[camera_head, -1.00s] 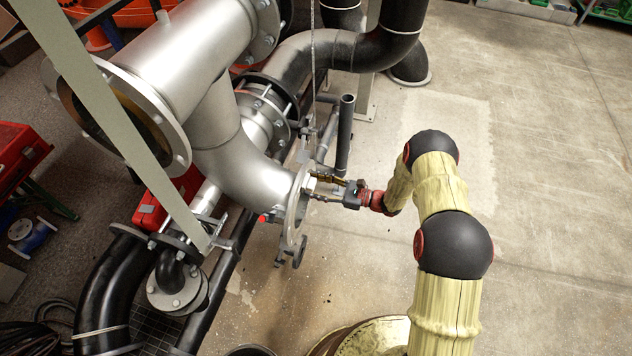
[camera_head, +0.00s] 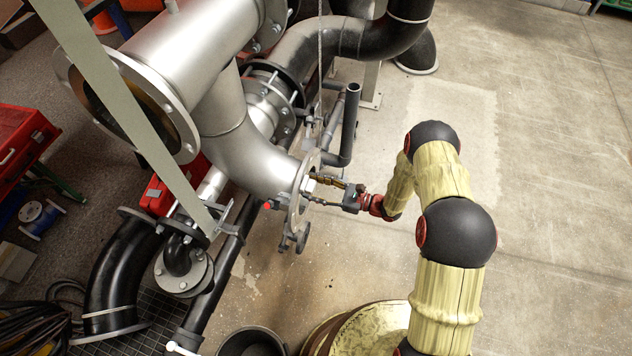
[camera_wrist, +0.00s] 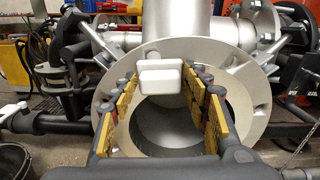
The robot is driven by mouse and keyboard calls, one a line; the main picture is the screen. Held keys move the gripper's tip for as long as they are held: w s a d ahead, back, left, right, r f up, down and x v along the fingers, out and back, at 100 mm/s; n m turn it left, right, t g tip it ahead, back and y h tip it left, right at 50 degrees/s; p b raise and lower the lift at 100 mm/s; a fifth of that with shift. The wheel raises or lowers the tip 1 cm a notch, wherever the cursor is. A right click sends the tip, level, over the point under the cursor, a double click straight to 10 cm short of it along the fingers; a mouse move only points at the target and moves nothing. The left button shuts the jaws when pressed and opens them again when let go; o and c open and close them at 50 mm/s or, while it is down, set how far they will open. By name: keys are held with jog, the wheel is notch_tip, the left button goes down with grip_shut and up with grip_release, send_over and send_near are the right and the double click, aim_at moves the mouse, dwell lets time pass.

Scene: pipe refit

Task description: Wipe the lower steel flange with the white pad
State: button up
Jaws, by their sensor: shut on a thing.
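The lower steel flange (camera_head: 301,204) is a flat ring at the end of the bent steel pipe in the head view. In the wrist view the flange (camera_wrist: 246,112) faces me around its dark round opening. My gripper (camera_head: 318,188) is at the flange's face, reaching in from the right. In the wrist view my gripper (camera_wrist: 161,80) is shut on the white pad (camera_wrist: 160,73), a small white block between the fingertips. The pad lies in front of the upper part of the ring. I cannot tell whether it touches the steel.
A larger open flange (camera_head: 172,128) is at the upper left, crossed by a pale strut (camera_head: 125,110). A dark upright pipe (camera_head: 349,125) stands close behind my gripper. The concrete floor (camera_head: 550,150) on the right is clear.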

jog(key=shift+s+a, duration=0.2)
jog(key=shift+s, duration=0.15)
jog(key=shift+v, duration=3)
jog(key=v, duration=0.3)
jog(key=shift+x, duration=3.4)
jog(key=shift+b+x, duration=0.35)
jog(key=shift+x, duration=0.65)
